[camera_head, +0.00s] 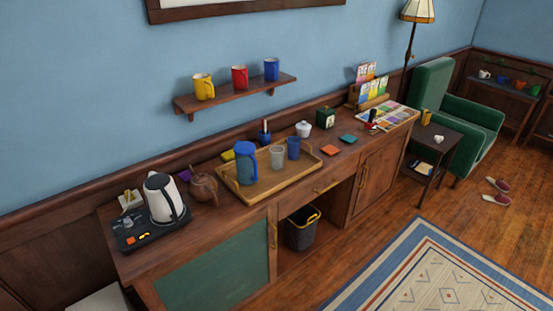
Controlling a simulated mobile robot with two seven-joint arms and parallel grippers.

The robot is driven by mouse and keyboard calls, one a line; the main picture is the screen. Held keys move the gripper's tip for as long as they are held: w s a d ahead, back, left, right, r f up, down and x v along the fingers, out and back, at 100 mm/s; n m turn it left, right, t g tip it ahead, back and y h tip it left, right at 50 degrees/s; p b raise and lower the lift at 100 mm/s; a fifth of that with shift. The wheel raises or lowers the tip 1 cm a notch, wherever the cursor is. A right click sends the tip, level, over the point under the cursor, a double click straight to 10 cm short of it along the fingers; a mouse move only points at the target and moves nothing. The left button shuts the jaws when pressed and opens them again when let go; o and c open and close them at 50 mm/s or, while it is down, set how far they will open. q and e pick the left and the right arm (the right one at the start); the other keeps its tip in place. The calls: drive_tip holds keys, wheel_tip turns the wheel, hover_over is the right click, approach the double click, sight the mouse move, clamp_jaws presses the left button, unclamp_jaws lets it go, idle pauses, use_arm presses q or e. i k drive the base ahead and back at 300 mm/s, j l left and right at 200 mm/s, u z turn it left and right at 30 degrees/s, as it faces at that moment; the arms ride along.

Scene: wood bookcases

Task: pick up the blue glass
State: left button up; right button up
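A blue glass (293,148) stands upright on a wooden tray (262,190) on the sideboard, towards the tray's far right end. A greyish clear glass (277,158) stands just left of it. A blue pitcher (246,163) stands at the tray's left part. A blue mug (271,69) with a handle is on the wall shelf, apart from the tray. Neither of my grippers is in view.
The wooden sideboard (222,226) also holds a kettle (164,197), a brown teapot (203,188), a white lidded pot (303,129) and two coasters. The wall shelf (237,94) hangs above. A patterned rug (440,275) lies on open floor at right.

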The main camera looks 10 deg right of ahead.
sight(294, 149)
drive_tip(key=i+l+u, duration=0.1)
drive_tip(key=u, duration=0.3)
drive_tip(key=l+u, duration=0.2)
drive_tip(key=u, duration=0.25)
drive_tip(key=i+l+u, duration=0.1)
drive_tip(key=u, duration=0.3)
drive_tip(key=l+u, duration=0.25)
drive_tip(key=l, duration=0.3)
drive_tip(key=l+u, duration=0.3)
drive_tip(key=l, duration=0.6)
drive_tip(key=k+l+u, duration=0.15)
drive_tip(key=l, duration=0.55)
drive_tip(key=k+u, duration=0.05)
